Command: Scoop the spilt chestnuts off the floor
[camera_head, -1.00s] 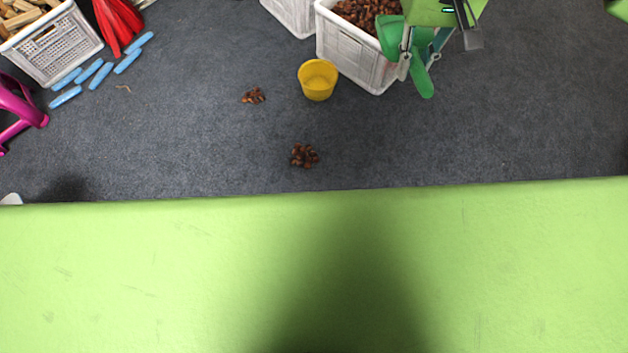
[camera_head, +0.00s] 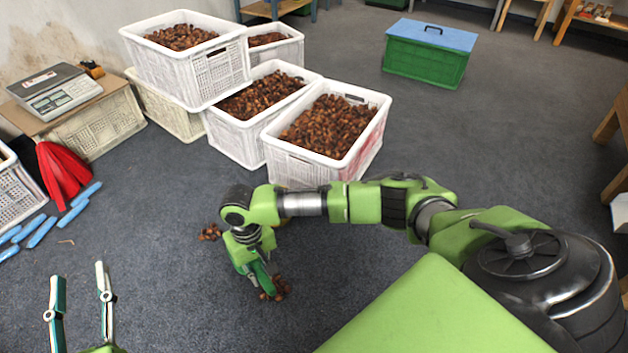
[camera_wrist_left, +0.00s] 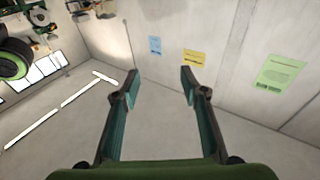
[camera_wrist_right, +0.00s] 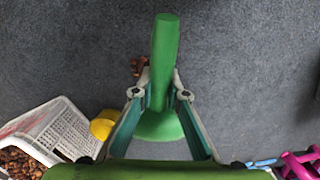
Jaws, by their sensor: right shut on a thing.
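Two small piles of spilt chestnuts lie on the grey floor, one (camera_head: 210,231) left of my right forearm and one (camera_head: 281,287) beside the scoop. My right gripper (camera_wrist_right: 160,94) is shut on a green scoop (camera_wrist_right: 164,50), which hangs low by the nearer pile in the head view (camera_head: 262,277). In the right wrist view, chestnuts (camera_wrist_right: 137,66) show partly behind the scoop. I cannot tell whether the scoop touches them or holds any. A yellow bucket (camera_wrist_right: 102,126) shows in the right wrist view. My left gripper (camera_head: 77,272) is open and empty at the lower left.
A white crate full of chestnuts (camera_head: 372,140) stands behind my right arm, with several more crates and a stack at its left. A green box with a blue lid (camera_head: 430,70) stands at the back. Blue sticks (camera_head: 42,232) and a red thing (camera_head: 62,175) lie left.

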